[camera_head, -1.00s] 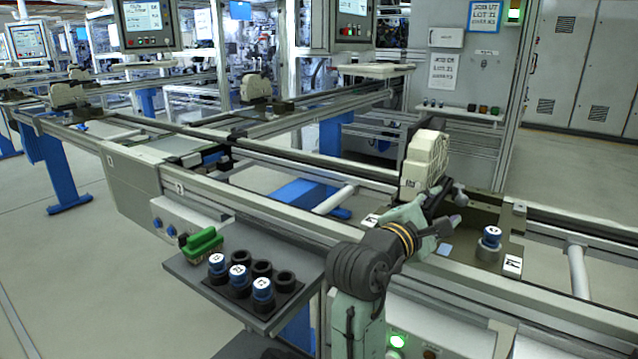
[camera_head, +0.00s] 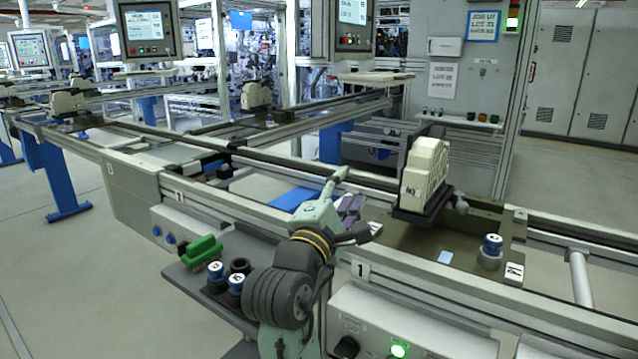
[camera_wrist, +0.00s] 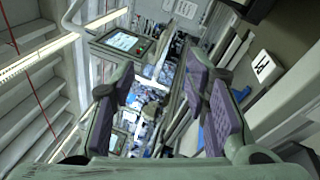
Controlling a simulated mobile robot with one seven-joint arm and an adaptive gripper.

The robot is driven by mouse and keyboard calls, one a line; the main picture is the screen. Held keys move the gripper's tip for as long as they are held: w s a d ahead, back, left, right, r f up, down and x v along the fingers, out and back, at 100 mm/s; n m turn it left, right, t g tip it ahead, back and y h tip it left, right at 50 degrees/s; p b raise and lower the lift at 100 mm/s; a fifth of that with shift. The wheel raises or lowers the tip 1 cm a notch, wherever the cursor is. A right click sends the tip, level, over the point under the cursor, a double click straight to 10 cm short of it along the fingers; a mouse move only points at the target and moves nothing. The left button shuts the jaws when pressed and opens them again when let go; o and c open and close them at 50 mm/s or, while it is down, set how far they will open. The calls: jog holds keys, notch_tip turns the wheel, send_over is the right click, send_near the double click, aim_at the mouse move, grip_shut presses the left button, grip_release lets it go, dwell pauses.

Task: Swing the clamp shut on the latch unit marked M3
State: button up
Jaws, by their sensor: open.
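A cream block (camera_head: 424,166) stands on a dark holder (camera_head: 424,205) on the olive plate (camera_head: 405,243) of the line. A small grey knob-like part (camera_head: 460,203) is at its right; I cannot tell whether it belongs to a clamp. A white label (camera_head: 513,272) is at the plate's right end; its mark is not clearly legible. My gripper (camera_head: 348,190) is open and empty, left of the block and apart from it. In the wrist view, the two purple-padded fingers (camera_wrist: 158,82) are spread with nothing between them. A white marked label (camera_wrist: 263,67) lies right of them.
A control box (camera_head: 420,325) with a lit green button is in front. Rails run along both sides.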

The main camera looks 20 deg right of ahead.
aim_at(460, 198)
jog(key=a, duration=0.1)
jog(key=w+a+r+t+y, duration=0.1)
jog(key=a, duration=0.1)
jog(key=a+t, duration=0.1)
jog(key=shift+w+a+r+y, duration=0.15)
jog(key=shift+a+r+y, duration=0.1)
jog(key=shift+y, duration=0.05)
jog(key=shift+c, duration=0.4)
jog(key=shift+d, duration=0.2)
jog(key=shift+c, duration=1.4)
jog(key=s+d+f+m+g+h, duration=0.1)
jog(key=s+d+f+m, duration=0.1)
jog(key=d, duration=0.3)
jog(key=s+d+f+m+g+h, duration=0.1)
jog(key=s+d+f+m+g, duration=0.1)
jog(key=d, duration=0.4)
jog(key=s+d+f+m+g, duration=0.2)
jog(key=s+d+m, duration=0.1)
jog(key=s+d, duration=0.2)
jog(key=shift+d+h+p, duration=0.25)
jog(key=shift+h+p, duration=0.15)
grip_shut()
jog(key=shift+w+d+m, duration=0.1)
jog(key=shift+d+m, duration=0.2)
jog(key=shift+d, duration=0.05)
jog(key=p+x, duration=0.2)
jog(key=x, duration=0.7)
jog(key=shift+w, duration=0.1)
jog(key=shift+p, duration=0.3)
